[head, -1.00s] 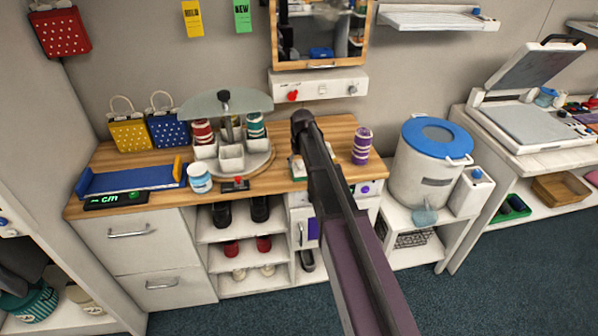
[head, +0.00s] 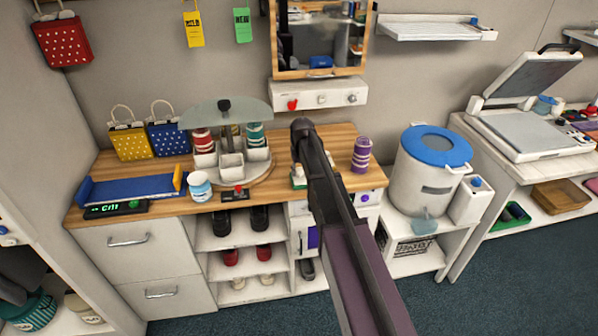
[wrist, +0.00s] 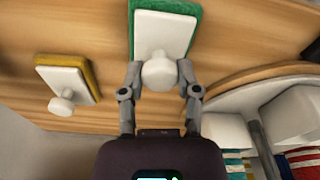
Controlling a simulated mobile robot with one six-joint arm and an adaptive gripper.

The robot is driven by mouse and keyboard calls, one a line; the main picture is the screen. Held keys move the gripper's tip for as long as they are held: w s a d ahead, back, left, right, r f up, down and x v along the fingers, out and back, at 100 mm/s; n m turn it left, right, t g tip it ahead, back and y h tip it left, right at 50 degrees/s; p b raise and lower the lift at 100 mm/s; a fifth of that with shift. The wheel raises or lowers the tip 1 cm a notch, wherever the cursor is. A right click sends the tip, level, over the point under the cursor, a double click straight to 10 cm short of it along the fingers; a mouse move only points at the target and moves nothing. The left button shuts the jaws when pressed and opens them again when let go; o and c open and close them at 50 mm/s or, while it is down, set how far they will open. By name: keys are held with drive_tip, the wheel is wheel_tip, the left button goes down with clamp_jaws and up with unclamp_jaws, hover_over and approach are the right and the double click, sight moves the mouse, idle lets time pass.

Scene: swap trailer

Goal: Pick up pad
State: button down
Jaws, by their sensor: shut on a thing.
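A pad with a white plate, a green edge layer and a round white knob (wrist: 160,35) is at the top middle of the wrist view. My gripper (wrist: 159,76) has its two fingers on either side of that knob, shut on it. A second pad (wrist: 68,80), with a yellow edge layer and a white knob, lies to the left on the wooden top, apart from my fingers. In the head view a small part of a green and white pad (head: 298,176) shows beside my arm. My arm hides the gripper there.
The wooden counter (head: 285,150) also bears a round turntable with white bins (head: 232,164), a purple striped cup (head: 361,155) to the right and a white-blue jar (head: 200,186). A mirror cabinet (head: 320,45) hangs above. A blue-lidded drum (head: 432,170) stands at right.

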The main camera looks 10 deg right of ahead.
drive_tip(key=shift+r+p, duration=1.3)
drive_tip(key=shift+r, duration=0.2)
drive_tip(key=s+a+r+p, duration=0.1)
drive_tip(key=s, duration=1.5)
drive_tip(key=shift+a+r, duration=0.2)
drive_tip(key=shift+r, duration=0.1)
drive_tip(key=c, duration=1)
unclamp_jaws()
drive_tip(key=shift+c, duration=1.6)
drive_tip(key=shift+d, duration=0.15)
